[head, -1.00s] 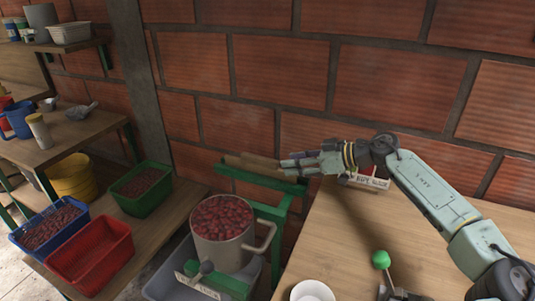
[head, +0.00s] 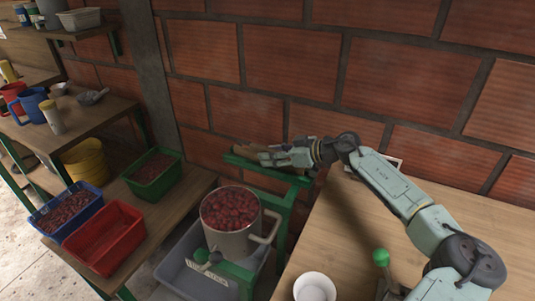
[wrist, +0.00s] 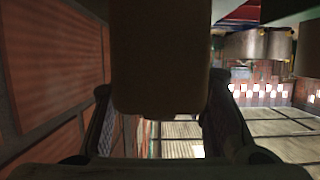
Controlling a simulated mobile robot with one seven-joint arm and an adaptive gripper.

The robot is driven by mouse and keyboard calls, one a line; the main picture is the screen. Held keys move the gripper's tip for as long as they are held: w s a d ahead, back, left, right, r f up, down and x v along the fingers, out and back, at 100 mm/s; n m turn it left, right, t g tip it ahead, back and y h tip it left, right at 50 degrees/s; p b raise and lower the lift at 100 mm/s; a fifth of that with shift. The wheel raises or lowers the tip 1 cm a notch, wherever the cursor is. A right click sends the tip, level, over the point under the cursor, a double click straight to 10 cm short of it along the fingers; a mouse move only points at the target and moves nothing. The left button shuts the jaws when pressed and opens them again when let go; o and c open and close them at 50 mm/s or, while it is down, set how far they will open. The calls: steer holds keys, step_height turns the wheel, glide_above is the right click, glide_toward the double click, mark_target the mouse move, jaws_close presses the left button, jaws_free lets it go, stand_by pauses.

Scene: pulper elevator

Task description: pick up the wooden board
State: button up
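The wooden board (head: 243,151) lies along the top of the green metal frame by the brick wall in the head view. My gripper (head: 268,158) is at its right end, pointing left along it, and hides part of it. In the wrist view the board (wrist: 160,60) is a dark brown slab coming down from the top, its near end rounded. My gripper's two fingers (wrist: 162,104) stand wide apart, one on each side of the board's end. I cannot tell whether they touch it.
A pot of red cherries (head: 230,218) stands below the frame, over a grey tub (head: 180,278). The brick wall (head: 290,65) is close behind my gripper. A wooden table (head: 350,225) on the right holds a white bowl (head: 314,287) and a green-knobbed lever (head: 380,257).

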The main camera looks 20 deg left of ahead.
steer(key=shift+a+f, duration=0.2)
jaws_close()
stand_by(0.4)
